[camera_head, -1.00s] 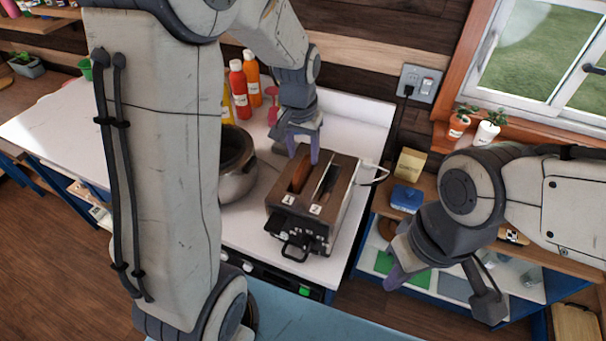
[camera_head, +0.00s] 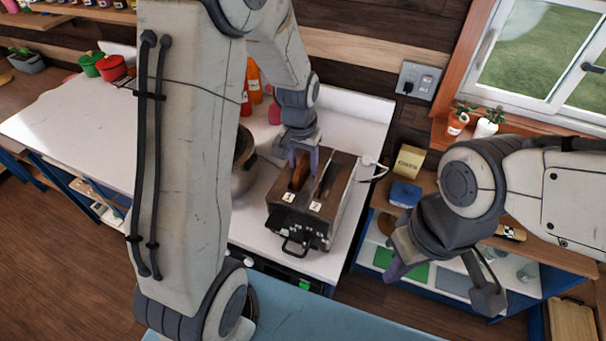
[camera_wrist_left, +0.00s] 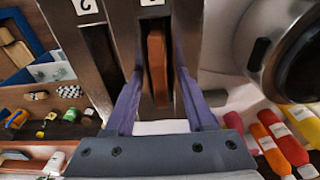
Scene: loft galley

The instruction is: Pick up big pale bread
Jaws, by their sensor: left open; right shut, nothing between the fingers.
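A two-slot dark toaster (camera_head: 290,218) stands on the white counter, its slots marked 1 and 2. One slice of bread (camera_head: 299,179) stands upright in slot 1, looking brown rather than pale; it also shows in the left wrist view (camera_wrist_left: 157,62). My left gripper (camera_head: 302,160) is open over slot 1, its purple fingers apart on either side of the bread's line. In the left wrist view the left gripper (camera_wrist_left: 160,85) straddles the slot, with a gap to the bread. Slot 2 looks dark and empty. My right gripper (camera_head: 393,262) is shut and empty, right of the counter.
A metal pot (camera_head: 243,175) stands left of the toaster, partly hidden by my left arm. Sauce bottles (camera_head: 254,82) stand behind. A blue-framed shelf unit (camera_head: 440,277) stands to the right.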

